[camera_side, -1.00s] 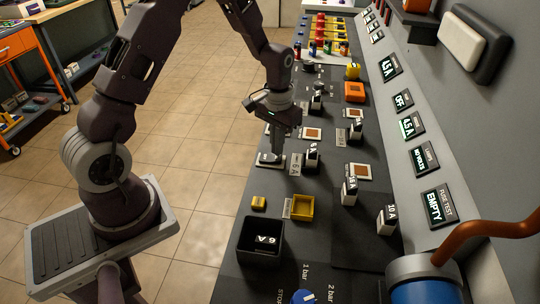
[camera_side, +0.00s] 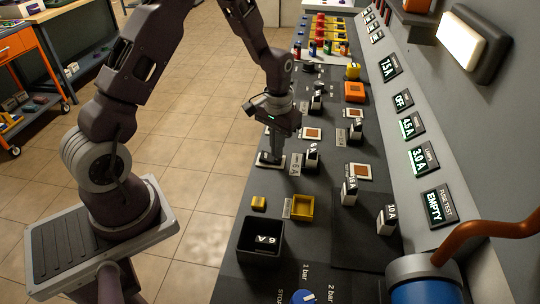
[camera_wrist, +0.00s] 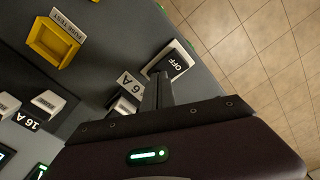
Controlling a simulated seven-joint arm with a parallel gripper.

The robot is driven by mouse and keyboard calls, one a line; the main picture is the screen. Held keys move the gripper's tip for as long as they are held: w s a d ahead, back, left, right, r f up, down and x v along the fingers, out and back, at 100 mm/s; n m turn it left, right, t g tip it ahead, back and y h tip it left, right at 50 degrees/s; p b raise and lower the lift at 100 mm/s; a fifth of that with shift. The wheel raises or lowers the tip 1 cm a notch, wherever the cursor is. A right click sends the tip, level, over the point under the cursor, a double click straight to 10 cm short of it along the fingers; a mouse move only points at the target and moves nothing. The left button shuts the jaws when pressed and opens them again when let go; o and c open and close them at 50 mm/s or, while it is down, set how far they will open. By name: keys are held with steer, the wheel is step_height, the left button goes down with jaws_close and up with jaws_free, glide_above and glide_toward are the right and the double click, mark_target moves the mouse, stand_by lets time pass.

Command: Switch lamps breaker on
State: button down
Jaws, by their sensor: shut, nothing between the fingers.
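The breaker (camera_side: 283,160), a switch on a pale plate at the bench's left edge, is partly hidden by my gripper (camera_side: 269,158). In the wrist view, the breaker (camera_wrist: 177,58) shows the word OFF and a small green glow by its edge. My gripper (camera_wrist: 158,78) is shut and empty, its fingertips at the breaker's near end; I cannot tell whether they touch it. The lamps display (camera_side: 423,158) on the wall panel reads 3.0 A. The white wall lamp (camera_side: 461,37) is brightly lit.
Several fuse blocks stand upright on the bench, one (camera_side: 311,157) close right of my gripper. A yellow fuse-test holder (camera_side: 302,207) and a black bin (camera_side: 260,237) lie nearer the camera. Open floor (camera_side: 190,160) is left of the bench.

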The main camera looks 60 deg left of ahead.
step_height(320, 180, up, 7)
stand_by(0.5)
steer(key=shift+f, duration=0.1)
steer(key=s+d+r+t, duration=0.1)
steer(key=s+d+r, duration=0.25)
steer(key=r, duration=0.45)
steer(key=s+d+r+m+t, duration=0.1)
steer(key=s+d+r, duration=0.1)
steer(key=s, duration=0.4)
steer(key=s+d+r+m+t, duration=0.1)
steer(key=s+d+r+t, duration=0.1)
steer(key=s+r, duration=0.2)
steer(key=s+d+r+m+t, duration=0.1)
steer(key=s+r, duration=0.2)
steer(key=s, duration=0.7)
steer(key=shift+d+r+t, duration=0.3)
steer(key=shift+d+r, duration=0.1)
